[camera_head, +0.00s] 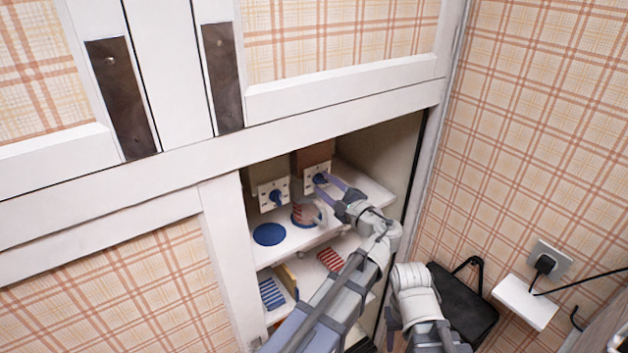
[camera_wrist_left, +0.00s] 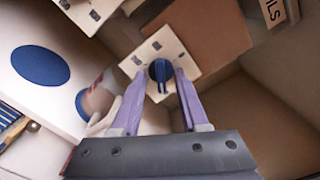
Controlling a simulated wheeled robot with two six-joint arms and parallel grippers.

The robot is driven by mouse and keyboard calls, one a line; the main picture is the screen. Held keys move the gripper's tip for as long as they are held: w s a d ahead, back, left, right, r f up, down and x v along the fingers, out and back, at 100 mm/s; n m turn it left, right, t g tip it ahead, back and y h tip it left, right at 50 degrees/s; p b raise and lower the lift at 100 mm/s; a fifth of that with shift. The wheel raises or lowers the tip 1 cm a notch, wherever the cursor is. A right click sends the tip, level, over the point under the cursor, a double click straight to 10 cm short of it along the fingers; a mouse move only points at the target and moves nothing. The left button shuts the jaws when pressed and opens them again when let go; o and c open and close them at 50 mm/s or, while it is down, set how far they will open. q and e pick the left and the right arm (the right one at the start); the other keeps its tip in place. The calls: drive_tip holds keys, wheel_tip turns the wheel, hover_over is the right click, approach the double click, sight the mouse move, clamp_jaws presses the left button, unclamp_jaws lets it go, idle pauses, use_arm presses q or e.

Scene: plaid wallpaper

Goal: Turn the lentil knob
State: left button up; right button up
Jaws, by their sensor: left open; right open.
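A blue knob (camera_wrist_left: 160,70) sits on a pale plate (camera_wrist_left: 146,58) fixed to a brown box; the same plate (camera_head: 310,170) shows in the head view, inside the open cabinet. My left gripper (camera_wrist_left: 159,80) is open, with its purple fingers on either side of this knob; contact cannot be told. In the head view the left gripper (camera_head: 324,184) reaches in from the front. A second blue knob (camera_head: 276,196) is on another plate to the left. A label ending in "ILS" (camera_wrist_left: 276,10) is partly cut off.
A white shelf (camera_head: 293,241) below holds a blue disc (camera_head: 269,234) and a striped round item (camera_head: 307,215). Striped items lie on the lower shelf. The cabinet side wall is at the right. A black bag-like object (camera_head: 465,305) and a wall socket (camera_head: 548,262) are outside the cabinet.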

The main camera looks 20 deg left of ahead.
use_arm(q)
drive_tip(key=shift+w+a, duration=0.2)
drive_tip(key=shift+s+d+r, duration=0.1)
drive_tip(key=shift+d, duration=0.1)
drive_tip(key=shift+c, duration=0.4)
drive_tip(key=shift+a, duration=0.1)
clamp_jaws()
